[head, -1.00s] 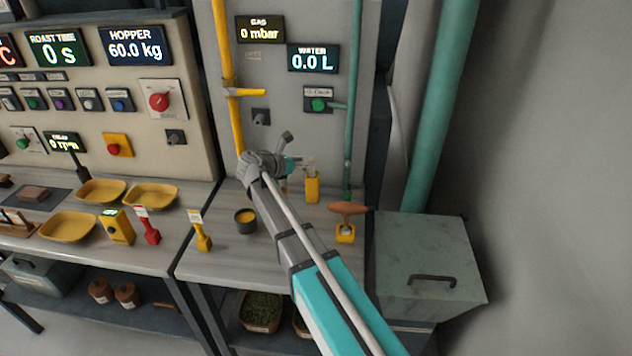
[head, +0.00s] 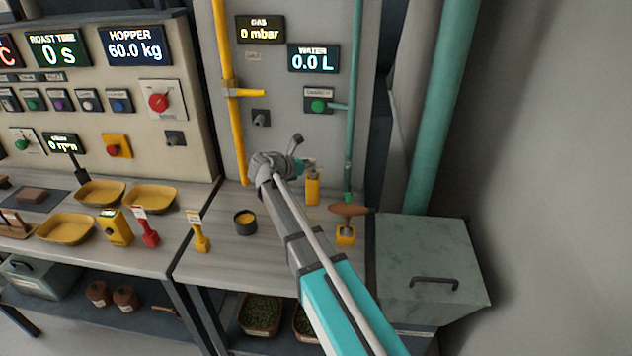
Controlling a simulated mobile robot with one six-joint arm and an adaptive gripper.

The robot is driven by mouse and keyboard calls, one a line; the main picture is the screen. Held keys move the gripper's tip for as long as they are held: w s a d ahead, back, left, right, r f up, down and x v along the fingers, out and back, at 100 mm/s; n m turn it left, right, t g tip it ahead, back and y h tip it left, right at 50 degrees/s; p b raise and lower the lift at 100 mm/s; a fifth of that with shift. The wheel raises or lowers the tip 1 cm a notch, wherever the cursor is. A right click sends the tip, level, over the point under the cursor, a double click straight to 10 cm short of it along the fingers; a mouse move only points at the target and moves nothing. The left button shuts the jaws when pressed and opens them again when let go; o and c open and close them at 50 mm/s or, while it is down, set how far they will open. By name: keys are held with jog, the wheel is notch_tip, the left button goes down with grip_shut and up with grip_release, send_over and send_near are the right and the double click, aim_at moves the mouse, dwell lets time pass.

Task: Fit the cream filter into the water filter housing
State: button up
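My gripper (head: 308,165) is small in the head view, above the back of the right-hand worktop beside the green water pipe (head: 348,150). My wrist hides most of it, and I cannot tell whether its fingers are open or shut. A small pale patch shows at its tip; I cannot tell whether this is the cream filter. A yellow upright block (head: 312,189) stands just below the gripper. I cannot clearly identify the water filter housing.
A dark cup with yellow contents (head: 245,222), a yellow-handled tool (head: 202,238) and a brown-handled tool in a yellow holder (head: 346,233) stand on the worktop (head: 275,262). A green-grey bin (head: 430,262) stands right. Bare worktop lies in front.

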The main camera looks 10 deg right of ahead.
grip_shut()
jog(key=shift+r, duration=0.15)
dwell(0.4)
notch_tip(320, 180, up, 18)
jog(key=p, duration=1.8)
jog(key=shift+f, duration=0.2)
jog(key=shift+w+f+b, duration=0.15)
jog(key=shift+f+b, duration=0.4)
jog(key=shift+b, duration=0.05)
